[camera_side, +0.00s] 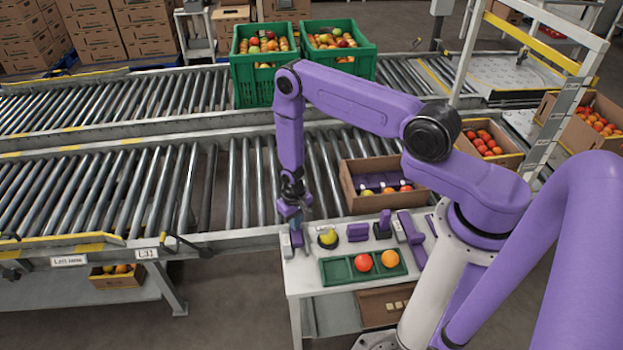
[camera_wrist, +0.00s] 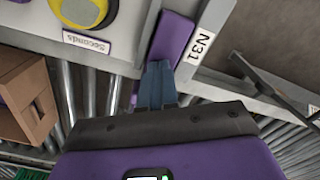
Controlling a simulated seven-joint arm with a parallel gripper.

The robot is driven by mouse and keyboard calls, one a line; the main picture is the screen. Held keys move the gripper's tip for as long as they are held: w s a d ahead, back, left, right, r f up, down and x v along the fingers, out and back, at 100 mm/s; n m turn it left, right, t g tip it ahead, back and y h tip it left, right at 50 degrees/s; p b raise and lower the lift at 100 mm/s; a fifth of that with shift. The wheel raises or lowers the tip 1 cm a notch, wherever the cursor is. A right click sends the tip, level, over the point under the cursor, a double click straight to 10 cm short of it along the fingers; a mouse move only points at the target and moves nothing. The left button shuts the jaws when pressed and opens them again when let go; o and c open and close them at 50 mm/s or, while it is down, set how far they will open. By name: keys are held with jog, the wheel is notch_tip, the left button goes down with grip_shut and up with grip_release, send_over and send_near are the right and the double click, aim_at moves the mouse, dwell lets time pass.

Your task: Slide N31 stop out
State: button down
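The N31 label (camera_wrist: 200,48) is a white strip in the wrist view. A flat purple piece (camera_wrist: 171,38), which looks like the stop, lies just left of it. In the side view a purple piece (camera_side: 296,238) stands at the left end of the white bench, by the conveyor edge. In the side view my gripper (camera_side: 293,212) hangs just above that bench end. Whether the fingertips touch the piece is hidden.
The bench holds a yellow-green fruit (camera_side: 328,237) on a dark round base and a green tray (camera_side: 338,271) with two fruits. A cardboard box (camera_side: 358,204) with fruit sits on the rollers at right. A Seconds label (camera_wrist: 86,43) is near.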

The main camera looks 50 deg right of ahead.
jog(key=shift+w+d+f, duration=0.15)
jog(key=shift+w+d, duration=0.7)
jog(key=shift+w, duration=0.2)
jog(key=shift+s+a, duration=0.2)
dwell(1.3)
jog(key=shift+d+r, duration=0.2)
jog(key=shift+r, duration=2.85)
